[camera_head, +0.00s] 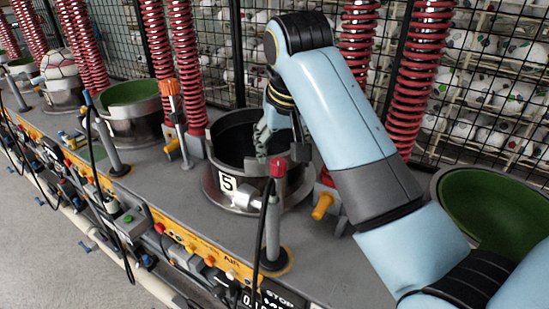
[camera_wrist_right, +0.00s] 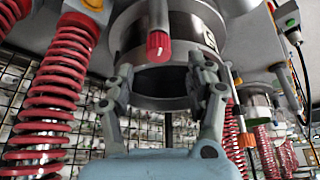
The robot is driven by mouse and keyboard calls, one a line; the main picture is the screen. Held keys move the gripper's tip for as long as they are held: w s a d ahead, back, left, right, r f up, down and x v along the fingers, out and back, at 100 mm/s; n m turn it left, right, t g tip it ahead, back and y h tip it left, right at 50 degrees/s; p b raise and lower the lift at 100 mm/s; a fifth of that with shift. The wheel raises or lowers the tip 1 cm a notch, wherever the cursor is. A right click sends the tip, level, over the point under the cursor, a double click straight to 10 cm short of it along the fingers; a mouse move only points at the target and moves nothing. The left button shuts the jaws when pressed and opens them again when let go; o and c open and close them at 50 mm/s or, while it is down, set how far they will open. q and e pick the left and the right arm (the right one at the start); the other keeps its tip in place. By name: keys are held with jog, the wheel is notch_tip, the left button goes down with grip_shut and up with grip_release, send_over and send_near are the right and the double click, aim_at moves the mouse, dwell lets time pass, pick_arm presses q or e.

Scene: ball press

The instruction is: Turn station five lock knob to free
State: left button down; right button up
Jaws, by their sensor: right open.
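Station five is a dark round cup (camera_head: 228,175) in a metal ring with a white "5" plate. A grey post (camera_head: 272,225) in front of it carries a red knob (camera_head: 278,167), which looks like the lock knob. In the right wrist view the red knob (camera_wrist_right: 158,45) shows a short white line on its face. My right gripper (camera_head: 280,143) reaches over the cup, just behind the knob. In the wrist view its two fingers (camera_wrist_right: 160,88) are spread and empty, with the knob beyond and between them, apparently untouched. My left gripper is not in view.
Red springs (camera_head: 187,70) stand behind the cup and an orange-topped post (camera_head: 170,88) to its left. Green-lined cups (camera_head: 130,92) sit on both sides. A black cable (camera_head: 262,225) hangs by the knob post. Wire mesh (camera_head: 215,50) closes the back.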

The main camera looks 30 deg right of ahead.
aim_at(281, 162)
jog(key=x, duration=0.6)
jog(key=shift+d+f+p, duration=0.1)
jog(key=shift+f+p, duration=0.05)
jog(key=shift+p, duration=0.2)
grip_shut()
jog(key=n+y, duration=0.1)
jog(key=n, duration=0.3)
jog(key=shift+d+y, duration=0.2)
jog(key=shift+y, duration=0.2)
jog(key=n+y, duration=0.1)
jog(key=n, duration=0.2)
jog(key=n+y, duration=0.1)
jog(key=n, duration=0.2)
jog(key=shift+g, duration=0.3)
jog(key=shift+n, duration=0.3)
